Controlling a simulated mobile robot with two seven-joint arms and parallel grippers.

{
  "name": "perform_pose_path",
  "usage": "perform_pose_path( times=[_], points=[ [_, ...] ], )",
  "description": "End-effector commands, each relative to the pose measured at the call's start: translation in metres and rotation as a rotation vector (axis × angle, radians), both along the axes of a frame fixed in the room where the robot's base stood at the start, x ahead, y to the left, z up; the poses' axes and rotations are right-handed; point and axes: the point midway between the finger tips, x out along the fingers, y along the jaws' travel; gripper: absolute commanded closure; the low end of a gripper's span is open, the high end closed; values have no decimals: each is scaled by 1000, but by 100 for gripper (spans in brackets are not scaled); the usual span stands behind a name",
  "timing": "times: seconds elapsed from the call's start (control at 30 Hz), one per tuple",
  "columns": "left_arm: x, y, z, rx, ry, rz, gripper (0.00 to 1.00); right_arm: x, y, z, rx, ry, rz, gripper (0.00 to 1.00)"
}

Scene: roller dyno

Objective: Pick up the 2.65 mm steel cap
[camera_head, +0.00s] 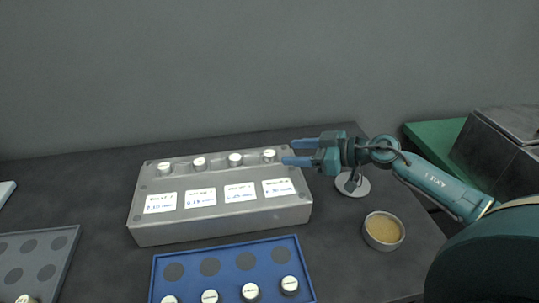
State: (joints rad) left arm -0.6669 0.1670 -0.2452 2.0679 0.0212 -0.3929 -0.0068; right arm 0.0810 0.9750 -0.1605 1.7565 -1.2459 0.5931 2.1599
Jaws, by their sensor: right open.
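Several small steel caps with pale tops stand in a row on a grey metal block (220,226), each behind a white label card. The caps are the leftmost (164,168), the second (199,164), the third (235,160) and the rightmost (269,156). The label writing is too small to read surely, so I cannot tell which cap is 2.65 mm. My right gripper (288,152) is open and empty, its blue fingers pointing left just right of the rightmost cap. I cannot tell if they touch it. My left gripper is not in view.
A blue tray (166,262) in front holds more caps (289,285) and dark round spots. A grey tray (68,240) lies at left. A bowl of tan material (383,230) and a round-based stand (352,185) are at right. A grey box (498,140) stands beyond.

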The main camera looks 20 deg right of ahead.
Motion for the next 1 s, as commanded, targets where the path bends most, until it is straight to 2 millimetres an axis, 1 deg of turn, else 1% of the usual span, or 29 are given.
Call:
perform_pose_path(
  times=[0.13, 0.23, 0.33, 0.43, 0.67, 0.77, 1.0],
  points=[
    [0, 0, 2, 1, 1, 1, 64, 9, 11, -3, 4, -1, 0, 48],
    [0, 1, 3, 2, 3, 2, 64, 19, 23, -8, 5, -2, 1, 48],
    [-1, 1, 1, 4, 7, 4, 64, 28, 31, -13, 4, -1, 0, 48],
    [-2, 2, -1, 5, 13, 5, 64, 33, 36, -16, 1, -1, 1, 48],
    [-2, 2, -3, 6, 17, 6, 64, 34, 37, -18, 0, 1, 1, 48],
    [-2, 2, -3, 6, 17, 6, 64, 34, 36, -18, 0, 1, 1, 54],
    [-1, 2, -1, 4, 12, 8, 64, 34, 36, -18, 0, 1, 1, 74]
  ],
)
